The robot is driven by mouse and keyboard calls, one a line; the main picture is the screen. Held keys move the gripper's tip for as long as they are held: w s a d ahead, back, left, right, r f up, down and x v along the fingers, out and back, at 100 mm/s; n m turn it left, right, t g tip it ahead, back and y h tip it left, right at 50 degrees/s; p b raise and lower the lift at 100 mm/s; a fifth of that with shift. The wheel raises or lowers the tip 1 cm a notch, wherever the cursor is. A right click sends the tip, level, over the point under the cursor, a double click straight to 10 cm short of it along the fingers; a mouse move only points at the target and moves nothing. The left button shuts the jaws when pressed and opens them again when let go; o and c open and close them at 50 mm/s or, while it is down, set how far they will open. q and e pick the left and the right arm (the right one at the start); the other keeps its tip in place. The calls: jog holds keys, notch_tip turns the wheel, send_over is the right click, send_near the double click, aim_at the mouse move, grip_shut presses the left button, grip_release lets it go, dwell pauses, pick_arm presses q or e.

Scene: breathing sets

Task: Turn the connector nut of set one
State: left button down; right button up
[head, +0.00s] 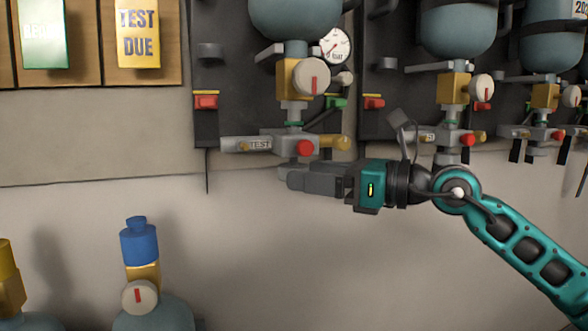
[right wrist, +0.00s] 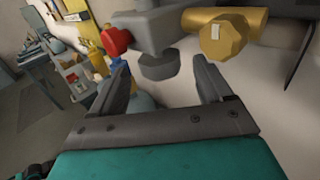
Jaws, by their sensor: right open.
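The breathing set in the middle of the head view hangs on a dark board, with a blue-grey cylinder (head: 296,15), a brass valve block with a round knob (head: 312,76) and a grey manifold (head: 262,144). A grey faceted nut (right wrist: 159,65) hangs under the manifold in the right wrist view. My right gripper (head: 290,178) is just below the manifold, pointing left. In the right wrist view its open fingers (right wrist: 160,76) stand either side of the nut, with gaps visible. I cannot read a set number. My left gripper is out of view.
A red knob (right wrist: 116,41) and a brass faceted end (right wrist: 222,40) sit close beside the nut. A pressure gauge (head: 335,46) is above. Another set (head: 453,90) hangs to the right. A blue-capped cylinder (head: 139,244) stands at lower left. The wall below is clear.

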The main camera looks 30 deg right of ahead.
jog(key=shift+r+p+x, duration=0.2)
jog(key=shift+p+x, duration=0.35)
jog(key=shift+x, duration=0.6)
jog(key=shift+p+x, duration=0.35)
jog(key=shift+x, duration=0.4)
jog(key=shift+f, duration=0.2)
jog(key=c, duration=1)
jog(key=shift+o, duration=0.2)
jog(key=shift+y+b, duration=0.3)
jog(key=shift+y, duration=0.1)
